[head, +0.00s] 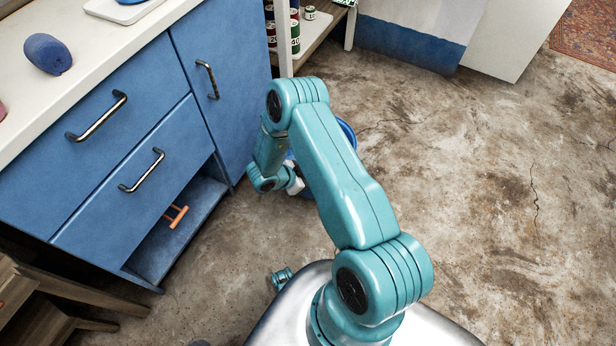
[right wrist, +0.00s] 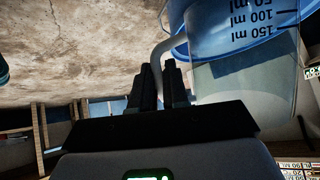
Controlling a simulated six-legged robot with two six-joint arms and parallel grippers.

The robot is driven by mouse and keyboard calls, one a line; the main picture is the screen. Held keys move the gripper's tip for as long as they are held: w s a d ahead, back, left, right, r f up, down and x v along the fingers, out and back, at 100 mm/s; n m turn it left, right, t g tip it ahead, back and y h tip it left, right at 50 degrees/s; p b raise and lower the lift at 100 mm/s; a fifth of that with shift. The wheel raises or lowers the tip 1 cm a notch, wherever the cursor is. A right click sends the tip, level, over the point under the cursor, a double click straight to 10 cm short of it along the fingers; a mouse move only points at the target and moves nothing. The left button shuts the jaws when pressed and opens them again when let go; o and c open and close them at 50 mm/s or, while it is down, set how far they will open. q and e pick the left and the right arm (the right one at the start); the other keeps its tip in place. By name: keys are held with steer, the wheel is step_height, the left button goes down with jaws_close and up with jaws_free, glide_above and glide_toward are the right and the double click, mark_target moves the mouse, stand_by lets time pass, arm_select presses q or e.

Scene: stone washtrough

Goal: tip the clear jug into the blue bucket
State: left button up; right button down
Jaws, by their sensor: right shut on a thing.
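The clear jug (right wrist: 243,88) shows in the right wrist view, with dark millilitre marks near the top of the picture. My right gripper (right wrist: 163,72) is shut on its curved pale handle. I cannot tell the jug's exact tilt. A blue band crosses the jug there, and I cannot tell whether it is the bucket. In the head view the blue bucket (head: 347,131) stands on the floor, mostly hidden behind my right arm. My right gripper (head: 295,183) is close to it there, small and partly hidden. I cannot make out the jug in the head view. My left gripper is not in view.
A blue cabinet (head: 110,120) with a pale worktop stands left of the bucket; its lower part is an open recess with an orange-handled thing (head: 176,217). A shelf with cans (head: 295,35) is behind. A wooden stool (head: 45,300) is at lower left. Floor to the right is clear.

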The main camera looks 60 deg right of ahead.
steer(key=shift+r+y+p, duration=0.2)
steer(key=shift+y+p, duration=0.1)
steer(key=shift+f+t, duration=0.1)
steer(key=shift+t, duration=0.2)
steer(key=shift+s+d+t+y+p, duration=0.15)
steer(key=shift+t+y+p, duration=0.15)
steer(key=shift+y+p, duration=0.1)
steer(key=shift+t+y, duration=0.4)
steer(key=shift+f, duration=0.15)
steer(key=shift+d, duration=0.1)
